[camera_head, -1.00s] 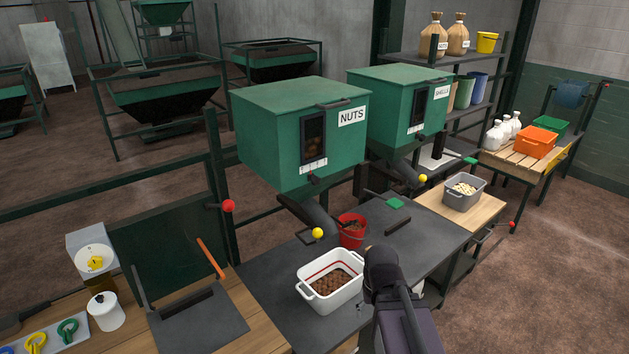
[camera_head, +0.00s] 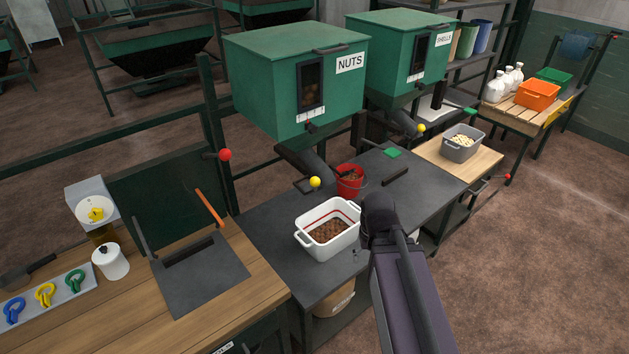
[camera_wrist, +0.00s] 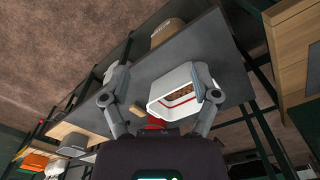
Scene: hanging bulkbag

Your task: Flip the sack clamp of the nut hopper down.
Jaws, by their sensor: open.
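The nut hopper (camera_head: 275,85) is a green box labelled NUTS, in the upper middle of the head view. A dark spout (camera_head: 301,162) slopes down below it. A dark lever frame with a yellow ball knob (camera_head: 315,182) sits at the spout's mouth, above the bench; I cannot tell for certain that this is the sack clamp. My gripper (camera_wrist: 160,97) shows in the wrist view with its fingers spread and nothing held. A white tub (camera_wrist: 172,102) appears between and beyond the fingers. In the head view only my arm shows; the gripper is hidden.
The white tub with brown contents (camera_head: 328,229) stands on the dark bench (camera_head: 268,225), a red bucket (camera_head: 350,181) behind it. The shells hopper (camera_head: 400,55) and a grey bin (camera_head: 462,143) are further right. A red-knobbed lever (camera_head: 225,155) is on the left.

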